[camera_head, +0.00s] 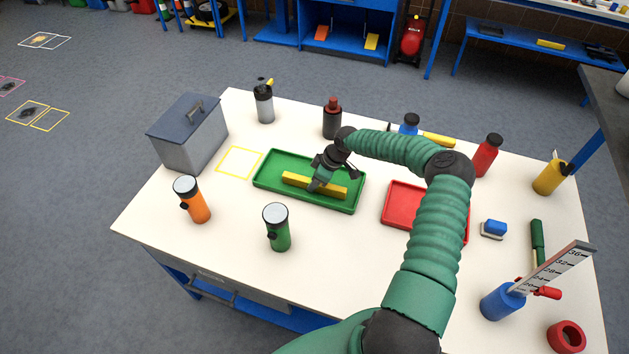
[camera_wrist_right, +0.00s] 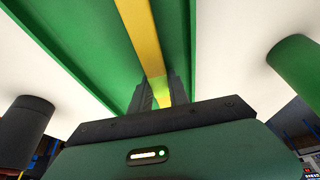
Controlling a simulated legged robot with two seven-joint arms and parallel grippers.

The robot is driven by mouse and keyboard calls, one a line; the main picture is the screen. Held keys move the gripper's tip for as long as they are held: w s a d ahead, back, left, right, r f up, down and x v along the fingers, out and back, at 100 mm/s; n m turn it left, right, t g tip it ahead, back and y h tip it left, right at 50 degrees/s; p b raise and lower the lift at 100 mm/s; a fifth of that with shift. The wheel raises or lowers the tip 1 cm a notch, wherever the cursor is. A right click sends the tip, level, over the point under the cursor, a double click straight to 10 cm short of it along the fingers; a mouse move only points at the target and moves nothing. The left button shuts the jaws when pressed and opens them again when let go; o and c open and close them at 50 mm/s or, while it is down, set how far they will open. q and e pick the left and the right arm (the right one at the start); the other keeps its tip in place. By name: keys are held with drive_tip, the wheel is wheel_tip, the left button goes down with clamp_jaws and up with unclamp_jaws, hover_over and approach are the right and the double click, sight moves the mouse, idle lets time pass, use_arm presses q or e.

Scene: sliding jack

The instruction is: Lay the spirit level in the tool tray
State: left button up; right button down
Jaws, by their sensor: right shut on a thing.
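The yellow spirit level (camera_head: 299,181) is a long bar lying lengthwise within the green tool tray (camera_head: 268,181). In the wrist view the spirit level (camera_wrist_right: 143,35) runs up from my fingers, over the green tray floor (camera_wrist_right: 85,45). My right gripper (camera_head: 314,187) reaches down into the tray and is shut on the spirit level near its middle. In the wrist view my right gripper's fingers (camera_wrist_right: 158,92) are on either side of the bar. I cannot tell whether the bar fully rests on the tray floor. My left gripper is not in view.
A red tray (camera_head: 396,204) is right of the green tray, partly behind my right arm. An orange flashlight (camera_head: 193,201) and a green flashlight (camera_head: 277,229) stand in front. A grey box (camera_head: 188,137) stands left; bottles stand behind. A yellow outlined square (camera_head: 240,162) on the table is empty.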

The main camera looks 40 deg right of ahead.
drive_tip(key=c, duration=1.3)
unclamp_jaws()
drive_tip(key=shift+d+f, duration=0.1)
drive_tip(key=shift+d, duration=0.1)
drive_tip(key=shift+o, duration=0.2)
drive_tip(key=v, duration=1.2)
